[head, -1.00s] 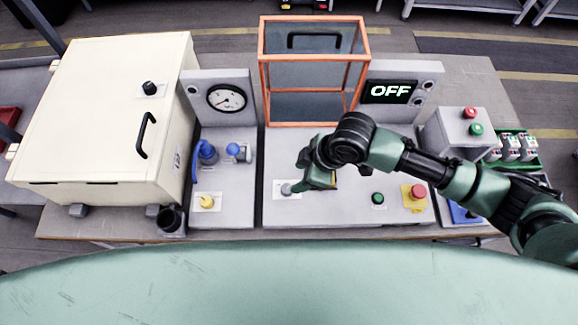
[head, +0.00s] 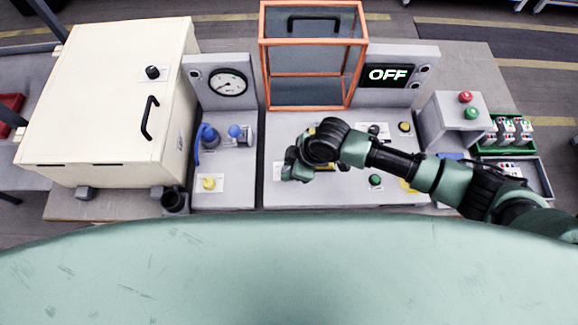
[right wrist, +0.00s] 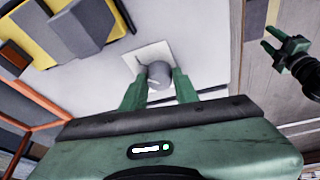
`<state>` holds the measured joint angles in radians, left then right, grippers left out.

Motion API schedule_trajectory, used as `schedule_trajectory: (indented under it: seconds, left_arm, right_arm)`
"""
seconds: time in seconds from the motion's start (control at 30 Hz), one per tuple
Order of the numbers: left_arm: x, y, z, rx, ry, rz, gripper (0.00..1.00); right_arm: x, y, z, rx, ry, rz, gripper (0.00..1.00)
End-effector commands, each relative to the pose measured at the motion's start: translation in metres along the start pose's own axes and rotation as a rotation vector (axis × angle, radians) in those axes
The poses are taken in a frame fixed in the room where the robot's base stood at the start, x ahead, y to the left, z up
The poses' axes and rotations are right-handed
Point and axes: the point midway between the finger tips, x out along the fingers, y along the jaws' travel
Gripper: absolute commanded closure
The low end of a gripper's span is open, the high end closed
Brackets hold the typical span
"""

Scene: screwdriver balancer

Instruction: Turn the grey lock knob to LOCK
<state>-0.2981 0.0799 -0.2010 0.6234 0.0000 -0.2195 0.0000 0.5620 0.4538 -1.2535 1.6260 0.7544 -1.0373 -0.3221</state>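The grey lock knob (right wrist: 158,75) stands on a white label plate (right wrist: 146,57) in the right wrist view. In the head view my right gripper (head: 294,168) is over the knob's place on the grey console and hides it. In the right wrist view the two green fingers of my right gripper (right wrist: 160,84) are apart, one on each side of the knob; I cannot tell whether they touch it. The lettering on the plate is not readable. My left gripper (right wrist: 272,40) shows at the upper right of the right wrist view, fingers apart and empty.
An orange-framed guard box (head: 262,75) stands behind the console, beside a display (head: 388,75) reading OFF. A green button (head: 376,180) is right of the gripper.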

Motion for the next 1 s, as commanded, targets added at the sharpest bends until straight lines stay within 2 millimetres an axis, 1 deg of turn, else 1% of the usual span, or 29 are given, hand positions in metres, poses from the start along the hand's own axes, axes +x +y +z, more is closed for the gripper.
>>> schedule_trajectory:
  seconds: [0.03, 0.07, 0.1, 0.33, 0.47, 0.67, 1.0]
  left_arm:
    - [0.000, 0.001, 0.006, 0.000, -0.008, 0.001, 0.57]
    - [0.000, 0.001, 0.008, 0.000, -0.012, 0.001, 0.57]
    - [0.000, 0.001, 0.010, 0.000, -0.014, 0.002, 0.57]
    - [0.001, 0.001, 0.010, -0.001, -0.014, 0.001, 0.57]
    - [0.004, 0.001, 0.007, -0.001, -0.011, 0.001, 0.57]
    - [0.014, 0.000, 0.004, -0.002, -0.005, 0.000, 0.57]
    - [0.041, 0.000, 0.006, -0.002, -0.004, 0.000, 0.57]
  right_arm:
    - [0.000, 0.000, 0.000, 0.000, 0.000, 0.000, 0.90]
    - [0.000, 0.000, 0.000, 0.000, 0.000, 0.000, 0.99]
    - [0.000, 0.000, 0.000, 0.001, 0.000, 0.000, 1.00]
    - [0.000, 0.001, 0.000, -0.012, 0.001, -0.005, 1.00]
    - [0.001, 0.001, 0.000, -0.049, 0.003, -0.019, 1.00]
    - [0.002, 0.003, 0.001, -0.162, 0.010, -0.065, 1.00]
    - [0.004, 0.005, 0.000, -0.450, 0.026, -0.183, 1.00]
